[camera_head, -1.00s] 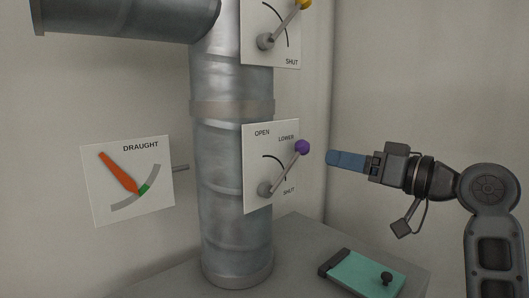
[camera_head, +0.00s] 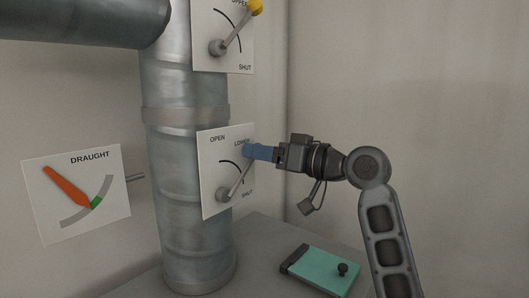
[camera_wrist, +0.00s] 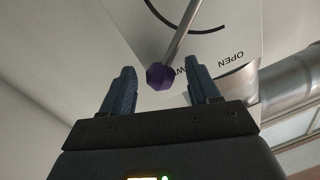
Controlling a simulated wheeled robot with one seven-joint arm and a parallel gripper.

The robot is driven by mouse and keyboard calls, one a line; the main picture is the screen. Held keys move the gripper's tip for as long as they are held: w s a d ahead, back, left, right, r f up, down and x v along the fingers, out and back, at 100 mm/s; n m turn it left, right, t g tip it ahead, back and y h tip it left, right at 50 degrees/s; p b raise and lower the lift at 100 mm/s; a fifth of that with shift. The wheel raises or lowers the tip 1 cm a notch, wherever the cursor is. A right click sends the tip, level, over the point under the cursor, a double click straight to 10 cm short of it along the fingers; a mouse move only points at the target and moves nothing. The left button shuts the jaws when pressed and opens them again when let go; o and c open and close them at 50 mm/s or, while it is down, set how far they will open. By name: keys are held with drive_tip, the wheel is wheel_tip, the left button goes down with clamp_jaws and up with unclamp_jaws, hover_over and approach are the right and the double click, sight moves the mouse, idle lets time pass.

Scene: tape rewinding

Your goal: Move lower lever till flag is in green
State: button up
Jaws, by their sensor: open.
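The lower lever (camera_head: 236,178) stands on the white plate marked OPEN, LOWER and SHUT, tilted up and right. Its purple knob (camera_wrist: 160,76) shows in the wrist view; in the head view my gripper hides it. My gripper (camera_head: 247,150) is open, with its blue fingers at the knob. In the wrist view the knob sits between the two fingertips (camera_wrist: 162,84), with a gap visible on both sides. The DRAUGHT gauge (camera_head: 107,207) has an orange flag (camera_head: 66,186) pointing up and left. The green band (camera_head: 97,203) lies near the flag's lower right end.
An upper lever with a yellow knob (camera_head: 256,7) is above on the same metal pipe (camera_head: 187,170). A teal clipboard-like item (camera_head: 321,271) with a black knob lies on the grey surface below.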

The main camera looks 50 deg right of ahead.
clamp_jaws()
idle(0.5)
